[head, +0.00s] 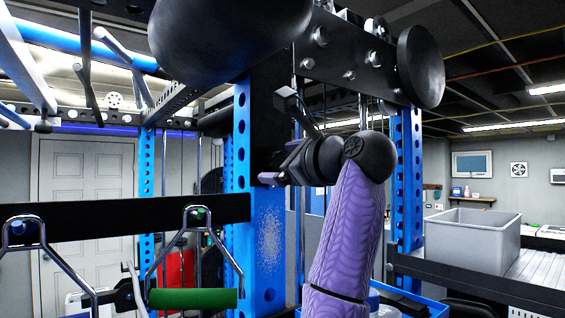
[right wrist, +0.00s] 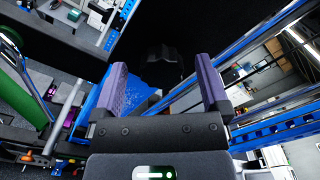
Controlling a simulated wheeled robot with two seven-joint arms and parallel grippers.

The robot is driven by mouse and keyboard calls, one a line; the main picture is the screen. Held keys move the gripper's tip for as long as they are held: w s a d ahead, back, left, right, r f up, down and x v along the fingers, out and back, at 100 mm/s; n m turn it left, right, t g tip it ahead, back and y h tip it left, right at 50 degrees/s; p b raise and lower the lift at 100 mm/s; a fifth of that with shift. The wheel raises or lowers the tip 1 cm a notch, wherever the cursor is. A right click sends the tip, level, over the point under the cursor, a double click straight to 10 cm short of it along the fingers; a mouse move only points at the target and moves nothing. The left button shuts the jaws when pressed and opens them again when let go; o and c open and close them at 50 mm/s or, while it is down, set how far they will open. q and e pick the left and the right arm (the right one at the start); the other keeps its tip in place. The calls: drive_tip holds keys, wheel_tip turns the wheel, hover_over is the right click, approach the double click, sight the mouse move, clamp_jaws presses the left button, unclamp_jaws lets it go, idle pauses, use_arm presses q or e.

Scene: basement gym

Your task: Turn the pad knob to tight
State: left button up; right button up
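The pad knob (right wrist: 163,63) shows in the right wrist view as a dark lobed shape against a black surface. It lies between the lines of my two purple fingers, with a gap on each side. Its setting cannot be read. My right gripper (head: 272,170) is open and points left at the blue upright's black bracket in the head view; its spread fingers also show in the right wrist view (right wrist: 163,68). In the head view I cannot make out the knob against the dark bracket. A big black pad (head: 230,35) hangs above. My left gripper is not in view.
A blue perforated upright (head: 243,140) stands close to my right gripper. A black crossbar (head: 110,222) runs left from it, with a green-handled attachment (head: 193,298) below. A round black pad (head: 420,67) sits upper right. A grey bin (head: 472,240) stands at right.

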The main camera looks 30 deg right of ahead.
drive_tip(key=shift+s, duration=0.2)
drive_tip(key=s+b, duration=0.5)
drive_tip(key=s, duration=0.4)
drive_tip(key=shift+s+d, duration=0.2)
drive_tip(key=shift+d, duration=0.15)
